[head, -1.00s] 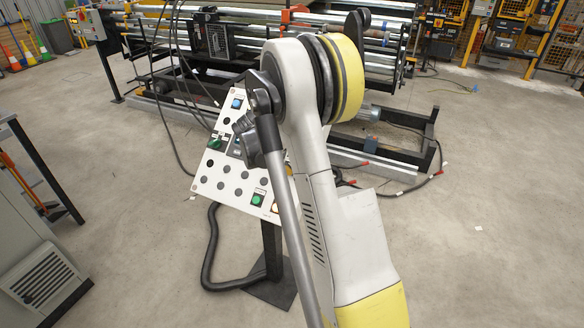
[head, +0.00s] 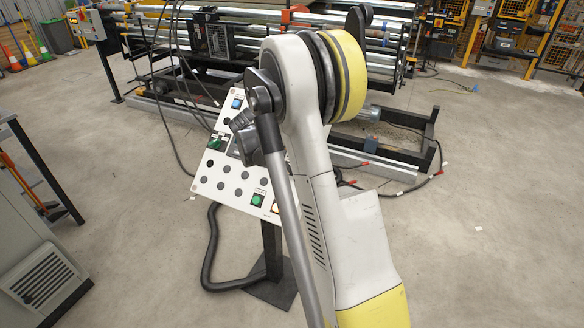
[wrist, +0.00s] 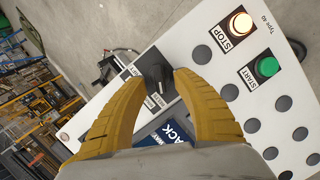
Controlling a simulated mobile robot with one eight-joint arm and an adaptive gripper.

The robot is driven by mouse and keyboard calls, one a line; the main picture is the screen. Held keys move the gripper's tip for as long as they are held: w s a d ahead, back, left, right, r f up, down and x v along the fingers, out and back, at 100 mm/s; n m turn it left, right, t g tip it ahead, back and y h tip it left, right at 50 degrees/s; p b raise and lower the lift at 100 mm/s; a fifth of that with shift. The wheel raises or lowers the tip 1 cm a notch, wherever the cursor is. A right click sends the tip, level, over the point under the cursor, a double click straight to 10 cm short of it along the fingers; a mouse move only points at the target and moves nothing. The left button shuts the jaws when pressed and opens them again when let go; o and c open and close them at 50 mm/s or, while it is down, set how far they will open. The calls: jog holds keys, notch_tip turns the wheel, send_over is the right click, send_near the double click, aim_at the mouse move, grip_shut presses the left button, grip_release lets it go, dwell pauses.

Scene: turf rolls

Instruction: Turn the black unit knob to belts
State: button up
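The black knob (wrist: 157,76) is on the white control panel in the wrist view, with small white labels beside it whose words I cannot read for certain. My gripper (wrist: 160,78) has its two yellow fingers on either side of the knob, tips close to its sides. I cannot tell whether they press on it. In the head view the white control panel (head: 207,185) stands tilted on a dark post, and my arm covers part of it. The black knob and my fingertips are not clearly visible there.
The panel also carries a lit STOP button (wrist: 241,23), a green START button (wrist: 267,67) and several grey round plugs. A green switch (head: 215,144) and a blue button (head: 237,103) show in the head view. A roller machine (head: 215,40) stands behind; a grey cabinet (head: 38,240) is at left.

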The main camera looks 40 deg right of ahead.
jog(key=v, duration=1)
jog(key=shift+a+r, duration=0.25)
jog(key=shift+r, duration=0.05)
jog(key=s+a+r+n+t+y, duration=0.1)
jog(key=s+a+r+t, duration=0.2)
jog(key=a, duration=0.4)
jog(key=s+a+r+n+t+y, duration=0.1)
jog(key=s+a+r+y, duration=0.1)
jog(key=s+a+r, duration=0.4)
jog(key=s+a+f+t+y, duration=0.3)
jog(key=s+a+f+y, duration=0.1)
jog(key=s+a, duration=0.7)
jog(key=a, duration=0.3)
jog(key=shift+s, duration=0.35)
jog(key=shift+a, duration=0.1)
